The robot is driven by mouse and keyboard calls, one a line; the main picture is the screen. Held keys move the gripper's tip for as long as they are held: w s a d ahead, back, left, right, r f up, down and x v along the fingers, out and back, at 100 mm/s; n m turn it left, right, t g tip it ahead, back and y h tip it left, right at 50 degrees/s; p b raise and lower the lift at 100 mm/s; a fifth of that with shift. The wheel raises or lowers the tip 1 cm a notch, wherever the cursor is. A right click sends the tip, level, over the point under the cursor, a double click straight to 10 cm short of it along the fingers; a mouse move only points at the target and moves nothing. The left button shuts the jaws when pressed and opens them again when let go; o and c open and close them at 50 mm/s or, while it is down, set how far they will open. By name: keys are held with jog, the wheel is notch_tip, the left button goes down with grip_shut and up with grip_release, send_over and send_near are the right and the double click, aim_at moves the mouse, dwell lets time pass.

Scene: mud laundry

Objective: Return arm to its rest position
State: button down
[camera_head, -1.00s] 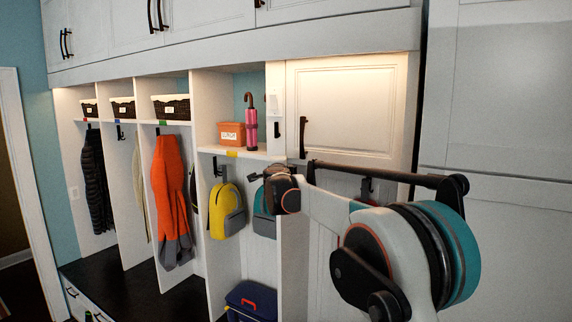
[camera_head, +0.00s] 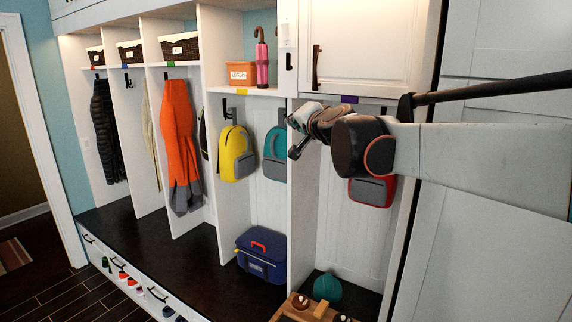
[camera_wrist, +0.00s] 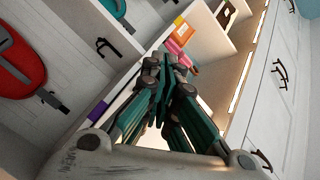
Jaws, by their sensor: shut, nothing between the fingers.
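My gripper (camera_head: 296,131) is at the end of my arm, which reaches in from the right in the head view, in front of the right-hand cubbies. In the wrist view my gripper (camera_wrist: 178,65) has its dark teal fingers together, with nothing between them. It is clear of the backpacks and the shelf in the head view. Part of the red backpack (camera_head: 371,191) is hidden behind my arm.
A yellow backpack (camera_head: 237,154) and a teal backpack (camera_head: 275,155) hang in the cubbies. A blue cooler (camera_head: 261,255) sits on the dark bench (camera_head: 190,256). An orange lunch bin (camera_head: 241,72) and a pink umbrella (camera_head: 262,62) stand on the shelf. Open floor lies at lower left.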

jog(key=s+d+f+n+g+h+b, duration=0.1)
jog(key=s+d+f+b, duration=0.4)
jog(key=s+f, duration=0.9)
jog(key=s+d+f+n+g+h+b, duration=0.2)
jog(key=s+d+f+n+g+b, duration=0.2)
jog(key=s+f, duration=0.9)
jog(key=s+d+f+n+g+h+b, duration=0.2)
jog(key=s+d+f+g+b, duration=0.2)
jog(key=s+d+f, duration=0.4)
jog(key=s+f+b, duration=0.1)
jog(key=s+f, duration=0.5)
jog(key=f, duration=0.4)
jog(key=shift+s+d+f+b, duration=0.2)
jog(key=shift+s+f+b, duration=0.05)
jog(key=shift+s+b, duration=0.1)
